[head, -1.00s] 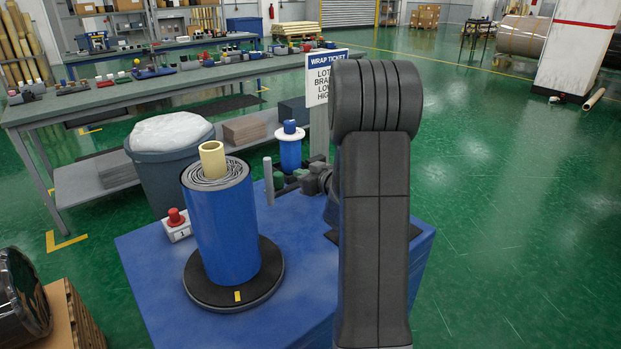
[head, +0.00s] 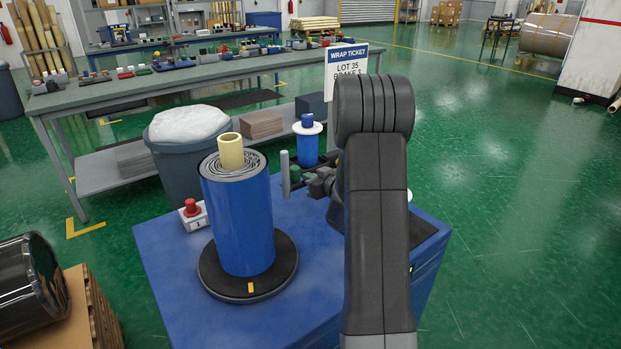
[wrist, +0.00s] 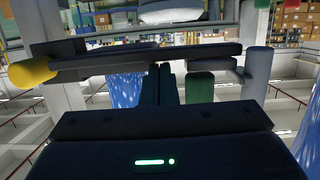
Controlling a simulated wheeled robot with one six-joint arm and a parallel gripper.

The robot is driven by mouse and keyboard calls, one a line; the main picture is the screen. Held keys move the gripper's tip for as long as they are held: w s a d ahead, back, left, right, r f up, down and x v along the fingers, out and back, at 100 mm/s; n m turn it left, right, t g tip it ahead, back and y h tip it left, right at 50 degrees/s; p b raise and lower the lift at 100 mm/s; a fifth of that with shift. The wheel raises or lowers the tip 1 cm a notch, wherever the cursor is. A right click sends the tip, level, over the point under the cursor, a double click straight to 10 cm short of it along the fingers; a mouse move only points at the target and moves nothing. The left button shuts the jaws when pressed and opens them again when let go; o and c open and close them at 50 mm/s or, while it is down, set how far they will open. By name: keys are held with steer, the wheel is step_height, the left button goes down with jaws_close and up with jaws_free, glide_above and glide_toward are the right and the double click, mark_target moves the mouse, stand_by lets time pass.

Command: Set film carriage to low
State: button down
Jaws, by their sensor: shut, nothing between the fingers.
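A spool of blue film with white flanges (head: 307,138) stands upright at the back of the blue machine top (head: 170,250). In front of it are an upright grey post (head: 285,175), a green knob-like piece (head: 296,173) and dark parts. I cannot tell which part is the film carriage. A green cylinder (wrist: 200,87), a grey cylinder (wrist: 258,70) and a yellow-ended bar (wrist: 32,73) show in the wrist view. My gripper (wrist: 172,72) is shut and empty, close to the dark bar. In the head view my arm hides most of it. The wrap ticket (head: 345,70) reads "LOT 35"; its lower lines are hidden.
A blue wrapped roll (head: 240,225) stands on a black turntable (head: 215,280). A red button box (head: 193,214) is beside it. A grey bin (head: 175,165) and a long bench (head: 100,103) are behind. Open green floor (head: 500,220) lies right.

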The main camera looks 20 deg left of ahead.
step_height(320, 180, down, 8)
steer(key=b, duration=0.5)
steer(key=shift+r, duration=0.3)
steer(key=s+d+r+p, duration=0.2)
steer(key=s+d+r, duration=0.3)
steer(key=d, duration=0.3)
steer(key=shift+d+r, duration=0.15)
steer(key=shift+r, duration=0.45)
